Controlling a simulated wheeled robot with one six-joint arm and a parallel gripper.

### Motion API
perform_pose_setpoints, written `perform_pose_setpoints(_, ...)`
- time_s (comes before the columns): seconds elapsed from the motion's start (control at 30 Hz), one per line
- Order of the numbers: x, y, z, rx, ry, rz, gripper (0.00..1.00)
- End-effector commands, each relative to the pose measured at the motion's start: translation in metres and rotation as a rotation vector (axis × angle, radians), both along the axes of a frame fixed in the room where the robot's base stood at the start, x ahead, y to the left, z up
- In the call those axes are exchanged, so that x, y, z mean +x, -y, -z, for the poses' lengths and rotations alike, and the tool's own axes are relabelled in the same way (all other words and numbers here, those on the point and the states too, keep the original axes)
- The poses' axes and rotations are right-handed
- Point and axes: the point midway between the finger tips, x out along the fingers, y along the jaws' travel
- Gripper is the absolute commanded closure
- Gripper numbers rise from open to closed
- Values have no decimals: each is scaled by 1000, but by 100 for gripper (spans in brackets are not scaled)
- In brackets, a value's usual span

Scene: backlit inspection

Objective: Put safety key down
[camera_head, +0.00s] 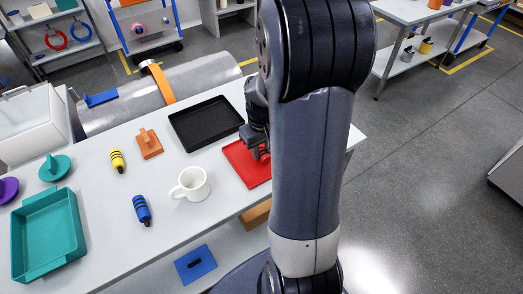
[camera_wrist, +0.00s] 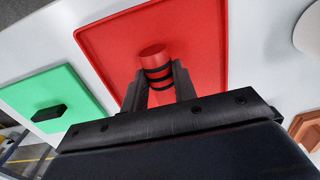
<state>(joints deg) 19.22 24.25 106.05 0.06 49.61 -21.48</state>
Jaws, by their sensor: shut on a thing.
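The safety key appears as a red cylinder with black bands (camera_wrist: 154,58) in the wrist view. My gripper (camera_wrist: 160,80) is shut on it, with one finger on each side. The key is over the red tray (camera_wrist: 205,45), inside its rim. I cannot tell whether its lower end touches the tray floor. In the head view, my gripper (camera_head: 258,150) is low over the red tray (camera_head: 240,162), and a small part of the key shows beside the fingers.
A black tray (camera_head: 205,122) lies behind the red tray, and a white mug (camera_head: 190,184) stands left of it. A green plate with a black block (camera_wrist: 60,105) lies beside the red tray.

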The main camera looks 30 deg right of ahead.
Motion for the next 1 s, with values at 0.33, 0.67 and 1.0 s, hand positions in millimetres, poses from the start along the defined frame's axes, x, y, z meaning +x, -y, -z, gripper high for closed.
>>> perform_pose_setpoints(0.33,0,0,10,0,1,0,100)
perform_pose_setpoints(0.67,0,0,14,0,1,0,59)
perform_pose_setpoints(1.0,0,0,13,0,1,0,51)
